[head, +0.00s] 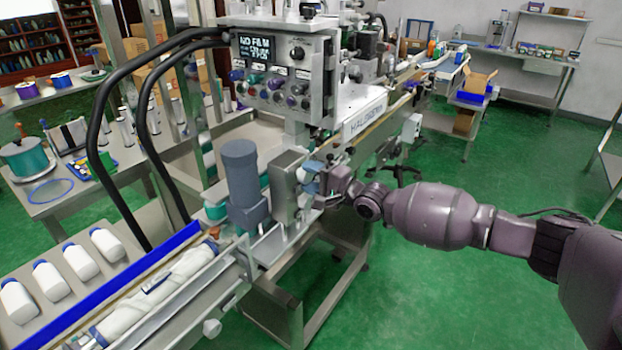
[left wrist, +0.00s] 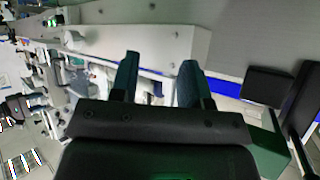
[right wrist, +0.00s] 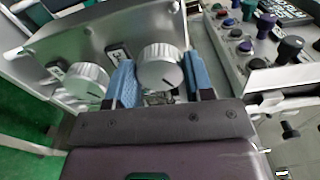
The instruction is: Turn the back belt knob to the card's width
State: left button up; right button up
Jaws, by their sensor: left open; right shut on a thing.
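My right gripper (head: 312,180) is at the metal block beside the conveyor in the head view. In the right wrist view its blue fingers (right wrist: 160,85) stand on either side of a white ribbed knob (right wrist: 160,66), shut on it. A second ribbed knob (right wrist: 86,82) sits to the left, outside the fingers. Which knob is the back one, I cannot tell. My left gripper (left wrist: 157,88) is open and empty. I cannot make out a card.
A control box (head: 280,72) with several knobs and a small screen stands above the machine. A grey motor (head: 243,180) stands left of the block. Green floor is clear at right.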

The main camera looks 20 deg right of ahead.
dwell(0.3)
jog(key=o, duration=0.9)
jog(key=shift+o, duration=0.2)
jog(key=shift+s+d, duration=0.1)
jog(key=v, duration=1)
jog(key=shift+s+d+b, duration=0.2)
jog(key=shift+b, duration=0.2)
